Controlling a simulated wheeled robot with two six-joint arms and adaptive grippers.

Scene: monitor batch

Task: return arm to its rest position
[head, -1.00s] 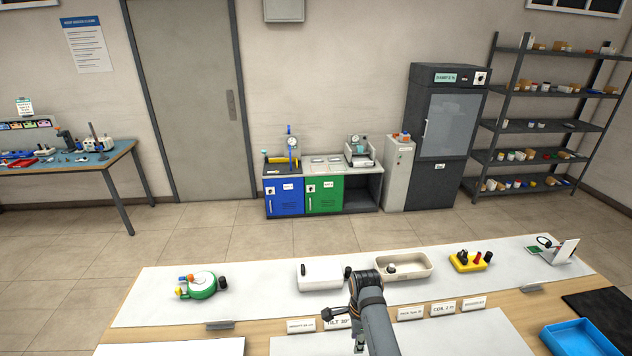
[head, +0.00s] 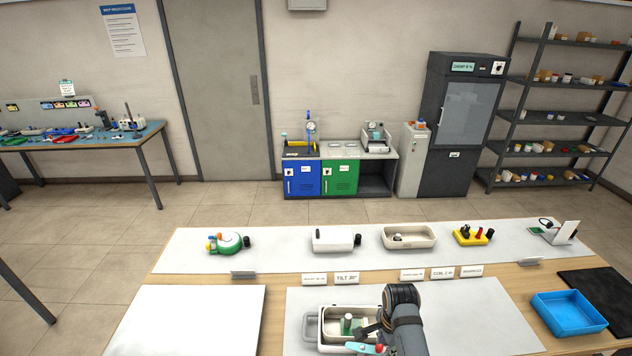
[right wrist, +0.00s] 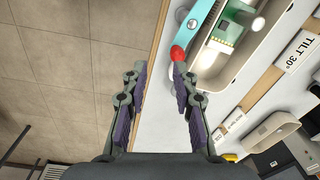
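My right arm reaches up from the bottom of the head view. Its gripper (head: 366,333) points left, low over a pale tray (head: 329,333) on the near bench mat. In the right wrist view the fingers (right wrist: 160,72) are spread, with nothing between them. The tray also shows there (right wrist: 212,85), with a green board (right wrist: 228,35) inside it. A teal bar with a red end (right wrist: 178,52) lies by the right fingertip; I cannot tell whether they touch. My left gripper is not in view.
On the back mat stand a green round device (head: 228,243), a white box (head: 334,240), a cream tray (head: 420,244) and a yellow block (head: 472,236). A blue tray (head: 568,313) is at right. The white board (head: 185,318) at left is bare. Label cards (head: 347,278) stand mid-bench.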

